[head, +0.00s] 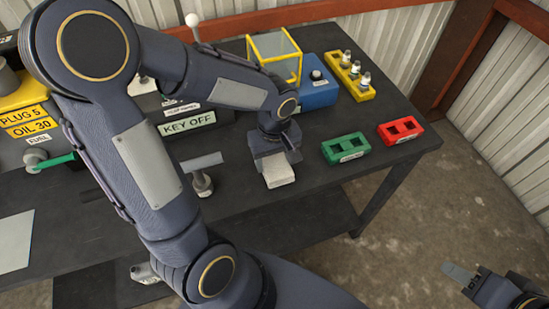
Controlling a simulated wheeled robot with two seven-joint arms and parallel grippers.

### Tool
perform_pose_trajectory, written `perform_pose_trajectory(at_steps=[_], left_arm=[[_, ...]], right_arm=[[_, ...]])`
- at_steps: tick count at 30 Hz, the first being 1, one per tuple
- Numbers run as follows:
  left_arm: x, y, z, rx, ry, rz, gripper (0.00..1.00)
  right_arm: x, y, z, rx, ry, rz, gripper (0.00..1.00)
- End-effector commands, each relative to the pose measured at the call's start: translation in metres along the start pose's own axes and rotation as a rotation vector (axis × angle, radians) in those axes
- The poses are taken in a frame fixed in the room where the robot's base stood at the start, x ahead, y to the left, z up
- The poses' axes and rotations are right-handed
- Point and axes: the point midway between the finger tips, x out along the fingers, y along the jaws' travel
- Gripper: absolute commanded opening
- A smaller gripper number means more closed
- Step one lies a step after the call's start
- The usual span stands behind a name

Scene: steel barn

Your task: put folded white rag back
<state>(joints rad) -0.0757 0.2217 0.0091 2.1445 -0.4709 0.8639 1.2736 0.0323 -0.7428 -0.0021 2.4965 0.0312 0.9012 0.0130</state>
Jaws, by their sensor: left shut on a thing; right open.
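The folded white rag (279,174) is a small pale block at the middle of the dark workbench (318,195) in the head view. My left gripper (276,158) points down at it and is shut on its far part; the near part sticks out toward me. I cannot tell whether the rag touches the bench top or hangs just above it. My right gripper (462,274) is open and empty at the bottom right, out over the floor beyond the bench's right end.
Behind the rag stand a blue box (318,93), a yellow-framed clear box (273,46) and a yellow holder (352,83) with metal plugs. A green tray (345,149) and a red tray (400,130) lie to the right. A grey T-handled part (202,178) stands left. Bench between is clear.

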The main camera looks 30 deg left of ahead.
Motion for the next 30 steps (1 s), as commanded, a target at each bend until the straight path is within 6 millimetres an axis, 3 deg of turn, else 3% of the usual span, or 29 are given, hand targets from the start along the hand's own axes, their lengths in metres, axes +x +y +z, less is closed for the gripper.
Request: perform_pose_trajectory(at_steps=[12, 13, 18, 30], left_arm=[[0.007, 0.000, 0.000, 0.000, 0.000, 0.001, 0.40], [0.007, 0.000, 0.000, 0.000, 0.000, 0.001, 0.62], [0.006, 0.000, 0.000, 0.000, 0.000, 0.001, 0.83], [-0.004, 0.000, 0.000, -0.001, 0.002, 0.003, 0.83]], right_arm=[[0.004, 0.002, 0.002, 0.000, 0.000, 0.000, 0.43], [0.004, 0.002, 0.002, 0.000, 0.000, 0.000, 0.43], [0.003, 0.001, 0.002, 0.000, 0.000, 0.000, 0.43], [-0.001, -0.001, -0.001, 0.000, 0.000, 0.000, 0.43]])
